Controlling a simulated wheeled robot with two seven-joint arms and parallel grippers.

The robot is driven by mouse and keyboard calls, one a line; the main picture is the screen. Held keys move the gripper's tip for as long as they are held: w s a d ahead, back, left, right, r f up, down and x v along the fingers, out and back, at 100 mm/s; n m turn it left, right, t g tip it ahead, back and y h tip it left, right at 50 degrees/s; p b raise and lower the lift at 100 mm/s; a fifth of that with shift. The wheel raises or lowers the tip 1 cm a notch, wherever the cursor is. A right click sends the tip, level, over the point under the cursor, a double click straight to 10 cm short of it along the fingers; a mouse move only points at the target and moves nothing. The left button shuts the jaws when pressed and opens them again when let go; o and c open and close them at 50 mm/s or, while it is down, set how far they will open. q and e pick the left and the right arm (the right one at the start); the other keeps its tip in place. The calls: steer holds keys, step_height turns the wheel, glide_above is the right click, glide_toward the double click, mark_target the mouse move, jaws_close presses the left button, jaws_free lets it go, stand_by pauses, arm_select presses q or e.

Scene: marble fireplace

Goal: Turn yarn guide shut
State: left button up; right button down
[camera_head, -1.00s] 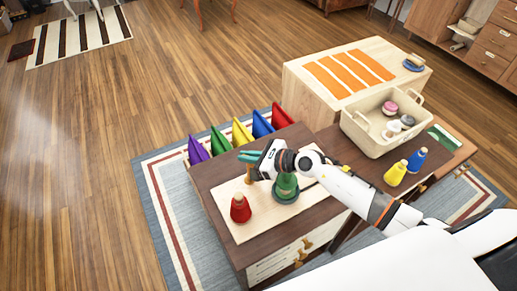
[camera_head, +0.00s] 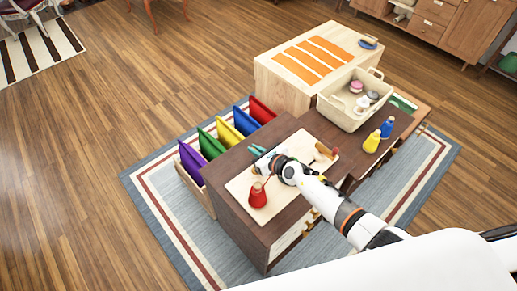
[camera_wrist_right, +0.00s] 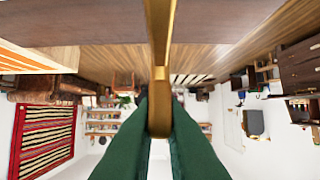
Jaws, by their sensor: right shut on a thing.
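The yarn guide (camera_wrist_right: 160,60) is a brass-coloured bar that runs down the middle of the right wrist view to a rounded end. The green fingers of my right gripper (camera_wrist_right: 159,125) are on either side of that end, shut on it. In the head view my right gripper (camera_head: 264,160) is over the left part of the pale board (camera_head: 243,184), and the guide is mostly hidden there. A red yarn cone (camera_head: 257,196) stands upright on the board, in front of the gripper. My left gripper is not in view.
Coloured panels (camera_head: 230,133) stand in a row left of the dark cabinet (camera_head: 228,205). A cream bin (camera_head: 342,115) with several round items, a yellow cone (camera_head: 372,142) and a blue cone (camera_head: 387,128) are to the right. A wooden block (camera_head: 265,75) with orange strips is behind.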

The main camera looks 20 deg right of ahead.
stand_by(0.4)
steer(key=c, duration=1.5)
jaws_free()
steer(key=shift+s, duration=0.1)
steer(key=shift+s+d+r+p, duration=0.2)
steer(key=shift+s+p, duration=0.1)
steer(key=p+v, duration=0.2)
steer(key=v, duration=0.9)
steer(key=shift+s+f+p, duration=0.1)
steer(key=shift+p, duration=0.25)
